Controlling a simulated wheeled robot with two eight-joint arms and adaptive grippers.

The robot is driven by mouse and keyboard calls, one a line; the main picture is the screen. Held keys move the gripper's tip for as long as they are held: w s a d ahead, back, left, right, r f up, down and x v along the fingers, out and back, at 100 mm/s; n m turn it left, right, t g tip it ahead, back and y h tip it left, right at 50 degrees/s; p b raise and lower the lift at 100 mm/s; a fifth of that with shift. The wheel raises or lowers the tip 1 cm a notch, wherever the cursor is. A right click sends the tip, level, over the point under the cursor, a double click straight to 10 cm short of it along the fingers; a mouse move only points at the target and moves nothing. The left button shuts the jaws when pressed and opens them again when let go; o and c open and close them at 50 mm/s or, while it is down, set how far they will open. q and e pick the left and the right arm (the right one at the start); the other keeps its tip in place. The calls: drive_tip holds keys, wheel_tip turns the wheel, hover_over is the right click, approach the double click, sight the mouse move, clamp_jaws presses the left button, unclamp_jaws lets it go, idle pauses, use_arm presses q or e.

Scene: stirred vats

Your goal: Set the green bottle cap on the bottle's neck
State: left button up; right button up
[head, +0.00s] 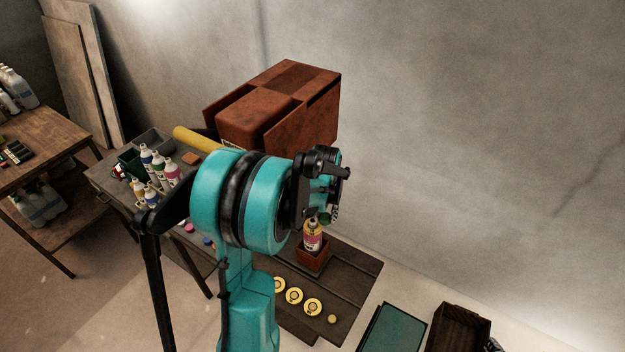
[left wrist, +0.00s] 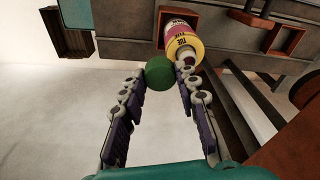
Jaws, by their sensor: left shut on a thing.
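The green bottle cap (left wrist: 159,73) is held between the fingertips of my left gripper (left wrist: 160,82) in the left wrist view. The bottle (left wrist: 180,38) has a pink and yellow label and a pale neck. In that picture the cap appears just left of the neck, not on it; I cannot tell whether they touch. In the head view the bottle (head: 313,238) stands upright in a small red-brown box (head: 313,262). My right gripper does not show clearly.
Yellow discs (head: 294,296) lie on the dark bench (head: 352,262) in front of the box. A large rusty-red case (head: 322,110) stands behind. Several bottles (head: 160,165) stand at the left. A teal-topped box (head: 393,333) and a wooden crate (head: 460,329) are at lower right.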

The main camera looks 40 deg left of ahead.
sight(313, 220)
use_arm(q)
drive_tip(key=shift+n, duration=0.5)
drive_tip(key=a+r+p, duration=0.2)
drive_tip(key=a+r, duration=0.1)
drive_tip(key=shift+s+a+r, duration=0.1)
drive_tip(key=shift+s+r, duration=0.05)
drive_tip(key=shift+s, duration=0.05)
drive_tip(key=shift+a+r+p, duration=0.1)
drive_tip(key=shift+a+p, duration=0.3)
drive_tip(key=shift+a, duration=0.05)
drive_tip(key=shift+s+f+b, duration=0.15)
drive_tip(key=shift+f+b, duration=0.15)
drive_tip(key=shift+f, duration=0.1)
drive_tip(key=shift+f+b, duration=1.25)
drive_tip(key=shift+f, duration=0.75)
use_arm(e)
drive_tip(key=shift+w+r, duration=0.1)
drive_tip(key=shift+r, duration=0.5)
use_arm(q)
drive_tip(key=shift+b, duration=0.3)
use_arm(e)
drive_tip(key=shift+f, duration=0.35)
use_arm(q)
drive_tip(key=shift+f, duration=0.1)
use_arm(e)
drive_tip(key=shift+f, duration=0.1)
